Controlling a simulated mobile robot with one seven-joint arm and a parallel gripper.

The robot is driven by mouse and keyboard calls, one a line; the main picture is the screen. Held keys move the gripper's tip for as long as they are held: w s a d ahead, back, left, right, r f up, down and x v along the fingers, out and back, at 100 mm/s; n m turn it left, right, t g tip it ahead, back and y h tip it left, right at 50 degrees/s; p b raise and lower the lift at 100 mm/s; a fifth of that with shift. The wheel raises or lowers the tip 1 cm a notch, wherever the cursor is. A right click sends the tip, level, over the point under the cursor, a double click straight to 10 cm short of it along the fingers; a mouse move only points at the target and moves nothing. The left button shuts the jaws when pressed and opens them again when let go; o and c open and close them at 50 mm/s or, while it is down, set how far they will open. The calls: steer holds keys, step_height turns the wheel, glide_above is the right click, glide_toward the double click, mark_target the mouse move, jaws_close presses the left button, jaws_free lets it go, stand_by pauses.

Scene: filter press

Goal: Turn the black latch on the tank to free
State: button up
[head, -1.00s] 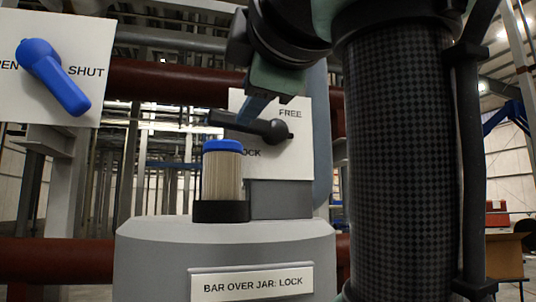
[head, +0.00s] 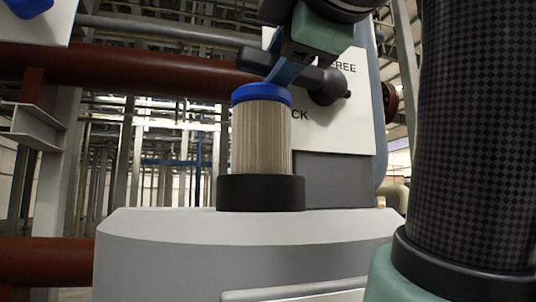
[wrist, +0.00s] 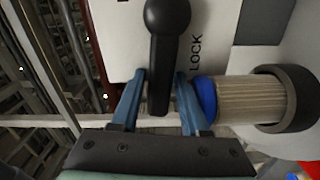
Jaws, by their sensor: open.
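The black latch (head: 322,84) is on a white plate (head: 345,130) on the tank (head: 150,228). Its bar reaches left from the round pivot, nearly level and tilted slightly up, above the blue-capped jar (head: 262,135). FREE is printed at the plate's upper right and LOCK lower down, both partly covered. My gripper (head: 284,74) is at the bar from the front. In the wrist view the open blue fingers (wrist: 160,78) stand either side of the black bar (wrist: 160,75), with gaps showing. One finger is close to the jar's blue cap (wrist: 204,99); contact cannot be told.
The jar stands in a black collar (head: 260,193) on the tank top, just below the bar. A red pipe (head: 120,72) runs behind. A blue handle on another white plate (head: 60,22) is cut off at upper left.

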steer(key=shift+s, duration=0.1)
steer(key=shift+c, duration=0.6)
steer(key=shift+r, duration=0.1)
jaws_close()
stand_by(0.6)
